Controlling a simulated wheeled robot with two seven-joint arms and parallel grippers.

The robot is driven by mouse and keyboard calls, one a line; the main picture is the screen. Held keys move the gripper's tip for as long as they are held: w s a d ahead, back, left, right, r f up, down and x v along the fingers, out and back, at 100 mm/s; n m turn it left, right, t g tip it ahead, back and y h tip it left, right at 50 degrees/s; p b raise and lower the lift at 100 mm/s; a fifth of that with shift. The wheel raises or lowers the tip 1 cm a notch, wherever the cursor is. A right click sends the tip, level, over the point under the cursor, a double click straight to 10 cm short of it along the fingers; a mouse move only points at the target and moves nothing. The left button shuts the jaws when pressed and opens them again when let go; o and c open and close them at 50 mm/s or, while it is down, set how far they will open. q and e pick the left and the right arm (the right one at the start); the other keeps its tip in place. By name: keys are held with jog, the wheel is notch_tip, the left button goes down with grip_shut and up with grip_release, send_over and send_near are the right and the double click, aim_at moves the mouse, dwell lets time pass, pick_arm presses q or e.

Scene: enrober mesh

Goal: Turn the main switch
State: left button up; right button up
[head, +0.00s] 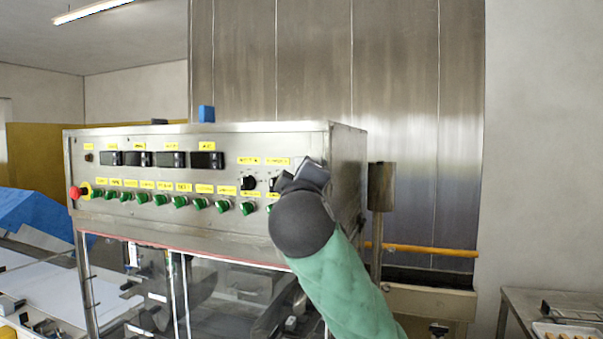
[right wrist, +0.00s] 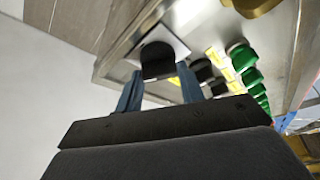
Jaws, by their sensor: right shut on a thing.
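The main switch (right wrist: 157,62) is a black knob on a pale square plate on the metal panel, seen in the right wrist view. My right gripper (right wrist: 160,82) has its two blue-grey fingers on either side of this knob and is shut on it. In the head view my right gripper (head: 279,181) is at the right end of the control panel (head: 160,205), and my wrist and hand hide the switch there. My left gripper is in neither view.
A row of green knobs (head: 180,201) runs along the panel, with a red emergency button (head: 75,192) at its left end. Another black knob (head: 249,183) is just left of my gripper. A metal post (head: 381,188) and yellow bar (head: 425,249) stand to the right.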

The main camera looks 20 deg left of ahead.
pick_arm(q)
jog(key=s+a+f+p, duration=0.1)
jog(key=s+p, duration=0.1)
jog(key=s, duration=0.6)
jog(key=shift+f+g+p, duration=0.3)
jog(key=shift+p, duration=0.1)
pick_arm(e)
jog(key=shift+n+g, duration=0.7)
jog(key=shift+n, duration=1.05)
jog(key=shift+n+g, duration=0.7)
jog(key=shift+n, duration=1.05)
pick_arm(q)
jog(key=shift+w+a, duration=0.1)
pick_arm(e)
jog(key=o, duration=1)
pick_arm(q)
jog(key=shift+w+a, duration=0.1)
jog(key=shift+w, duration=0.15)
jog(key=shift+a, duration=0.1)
pick_arm(e)
jog(key=shift+s, duration=0.1)
